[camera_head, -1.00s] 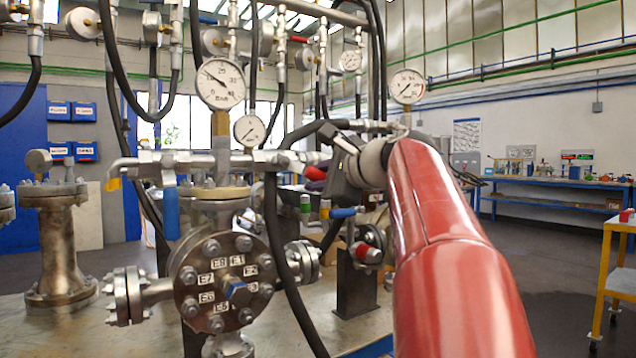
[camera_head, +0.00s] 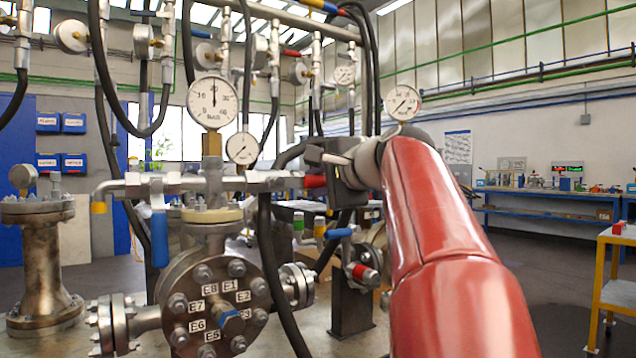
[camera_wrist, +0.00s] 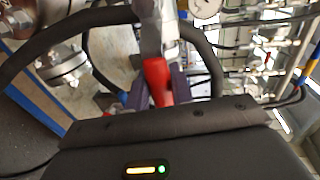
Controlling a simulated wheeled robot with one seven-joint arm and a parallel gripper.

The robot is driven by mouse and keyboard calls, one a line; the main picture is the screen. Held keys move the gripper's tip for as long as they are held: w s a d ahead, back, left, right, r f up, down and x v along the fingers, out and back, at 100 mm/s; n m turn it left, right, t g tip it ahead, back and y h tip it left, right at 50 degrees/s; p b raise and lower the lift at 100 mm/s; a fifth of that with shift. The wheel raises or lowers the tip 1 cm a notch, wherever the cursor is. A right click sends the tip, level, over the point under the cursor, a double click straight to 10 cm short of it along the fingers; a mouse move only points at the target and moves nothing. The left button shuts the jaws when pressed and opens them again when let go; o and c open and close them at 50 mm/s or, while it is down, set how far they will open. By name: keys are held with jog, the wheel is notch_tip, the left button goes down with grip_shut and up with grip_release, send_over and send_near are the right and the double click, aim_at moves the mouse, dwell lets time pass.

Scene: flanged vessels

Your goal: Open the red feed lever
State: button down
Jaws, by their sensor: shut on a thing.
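The red feed lever (camera_wrist: 157,80) shows in the wrist view between the two dark purple fingers of my gripper (camera_wrist: 159,88). My gripper is shut on it. The lever's far end meets a bright metal valve body (camera_wrist: 154,25). In the head view, the red lever (camera_head: 315,181) lies about level at the right end of the horizontal metal pipe. My gripper (camera_head: 318,172) is beside it, in front of my red arm; its fingers are mostly hidden there.
A blue-handled lever (camera_head: 159,238) hangs down at the left of the pipe. A flanged vessel (camera_head: 215,300) stands in front, with a large gauge (camera_head: 213,101) above. Black hoses (camera_head: 268,270) loop close to my gripper. A yellow cart (camera_head: 612,290) stands at right.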

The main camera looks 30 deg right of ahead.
jog(key=shift+r, duration=0.1)
jog(key=c, duration=1.3)
grip_release()
jog(key=shift+o, duration=0.2)
jog(key=v, duration=0.7)
jog(key=shift+s+b, duration=0.3)
jog(key=shift+s, duration=0.05)
jog(key=s+a+f+n+g, duration=0.3)
jog(key=s+a+f+n, duration=0.2)
jog(key=f, duration=1)
jog(key=s+a+f+n+g, duration=0.3)
jog(key=s+a+f+n, duration=0.2)
jog(key=f, duration=0.9)
jog(key=s+a+f+n+g+h, duration=0.1)
jog(key=s+a+f+n+g, duration=0.3)
jog(key=f, duration=1.1)
jog(key=s+a+n, duration=0.1)
jog(key=a+n, duration=0.2)
jog(key=a, duration=0.1)
jog(key=shift+s+a+f, duration=0.15)
jog(key=shift+s+f, duration=0.2)
